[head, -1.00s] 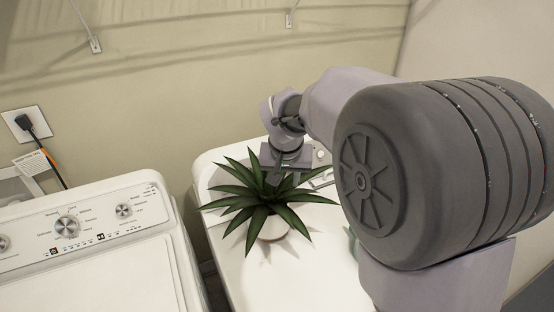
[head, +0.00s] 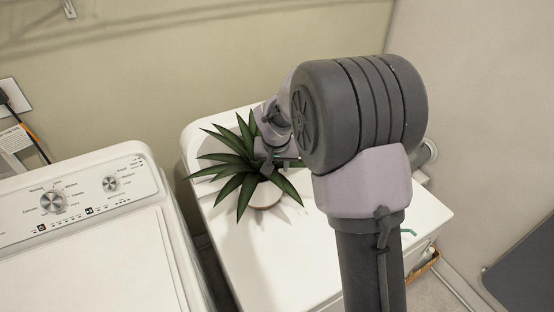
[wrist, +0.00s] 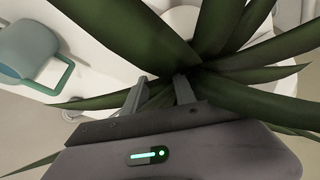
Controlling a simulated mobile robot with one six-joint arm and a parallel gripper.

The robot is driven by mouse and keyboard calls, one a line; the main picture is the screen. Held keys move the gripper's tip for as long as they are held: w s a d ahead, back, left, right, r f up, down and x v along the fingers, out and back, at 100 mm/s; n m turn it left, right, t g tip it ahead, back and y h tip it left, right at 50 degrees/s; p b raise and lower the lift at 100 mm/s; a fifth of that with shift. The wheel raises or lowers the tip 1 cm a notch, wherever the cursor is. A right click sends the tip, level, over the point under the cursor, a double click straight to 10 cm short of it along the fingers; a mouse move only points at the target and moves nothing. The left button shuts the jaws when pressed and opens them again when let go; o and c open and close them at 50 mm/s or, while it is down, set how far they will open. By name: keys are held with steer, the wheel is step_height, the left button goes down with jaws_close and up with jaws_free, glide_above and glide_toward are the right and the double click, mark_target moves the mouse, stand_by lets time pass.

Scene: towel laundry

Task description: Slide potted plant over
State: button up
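The potted plant has long, spiky dark green leaves (head: 238,160) and a pale pot (head: 264,196). It stands upright on the white appliance top (head: 290,228) in the head view. My gripper (head: 268,152) is at the plant's right and back side, among the leaves and partly hidden by them. In the wrist view the leaves (wrist: 225,35) spread just ahead of and over my gripper (wrist: 160,92). Its two fingers are apart with a gap between them. Leaves cross close to the fingers, and I cannot tell whether they touch.
A white washer (head: 95,250) with a dial panel stands to the left, across a narrow gap. A beige wall (head: 160,75) is behind. The front of the appliance top is clear.

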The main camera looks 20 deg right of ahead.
mark_target(278, 171)
steer(key=shift+x, duration=1.8)
jaws_close()
